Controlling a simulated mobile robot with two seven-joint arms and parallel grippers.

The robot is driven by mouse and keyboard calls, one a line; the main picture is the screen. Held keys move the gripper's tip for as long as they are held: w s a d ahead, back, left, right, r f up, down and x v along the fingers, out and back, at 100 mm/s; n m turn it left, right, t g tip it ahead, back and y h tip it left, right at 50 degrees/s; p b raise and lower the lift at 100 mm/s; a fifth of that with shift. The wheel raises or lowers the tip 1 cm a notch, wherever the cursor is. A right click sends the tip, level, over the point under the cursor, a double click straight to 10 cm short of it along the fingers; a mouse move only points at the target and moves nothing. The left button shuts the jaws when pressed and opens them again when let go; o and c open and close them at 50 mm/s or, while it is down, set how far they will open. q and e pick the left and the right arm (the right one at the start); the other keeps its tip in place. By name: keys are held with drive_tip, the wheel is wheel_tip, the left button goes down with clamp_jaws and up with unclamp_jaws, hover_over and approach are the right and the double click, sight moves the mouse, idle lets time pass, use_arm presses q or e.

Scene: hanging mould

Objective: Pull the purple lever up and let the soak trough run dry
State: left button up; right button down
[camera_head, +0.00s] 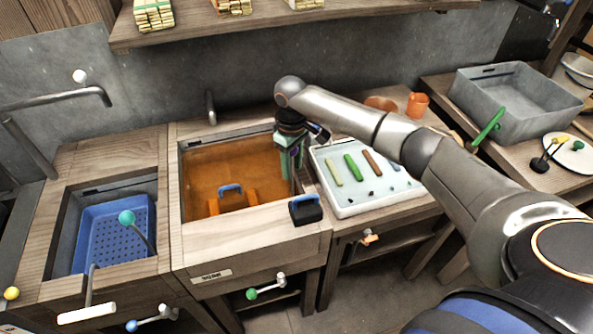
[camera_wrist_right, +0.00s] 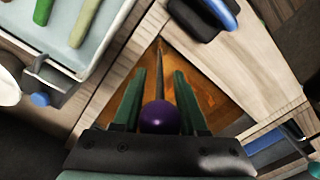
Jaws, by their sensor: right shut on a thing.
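The soak trough (camera_head: 187,200) is the middle basin, with orange-brown liquid in it. Its corner and liquid also show in the wrist view (camera_wrist_right: 208,98). An orange object with a blue handle (camera_head: 231,195) sits in the liquid. My right gripper (camera_head: 292,168) reaches down at the trough's right rim. In the wrist view, its green fingers (camera_wrist_right: 160,100) are shut on the round purple knob of the purple lever (camera_wrist_right: 159,118). The lever's thin rod runs away from the knob. My left gripper is not in view.
A white tray (camera_head: 342,206) with coloured sticks lies right of the trough. A black block with a blue handle (camera_head: 305,209) sits on the front rim. A blue perforated basket (camera_head: 105,235) and teal-knobbed lever (camera_head: 127,218) are left. A grey basin (camera_head: 470,92) stands right.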

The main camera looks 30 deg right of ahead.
drive_tip(key=shift+w+r, duration=0.2)
drive_tip(key=shift+r, duration=0.2)
drive_tip(key=c, duration=0.9)
unclamp_jaws()
drive_tip(key=shift+d, duration=0.1)
drive_tip(key=o, duration=0.4)
drive_tip(key=shift+s+f, duration=0.15)
wheel_tip(320, 180, up, 13)
drive_tip(key=shift+f, duration=0.2)
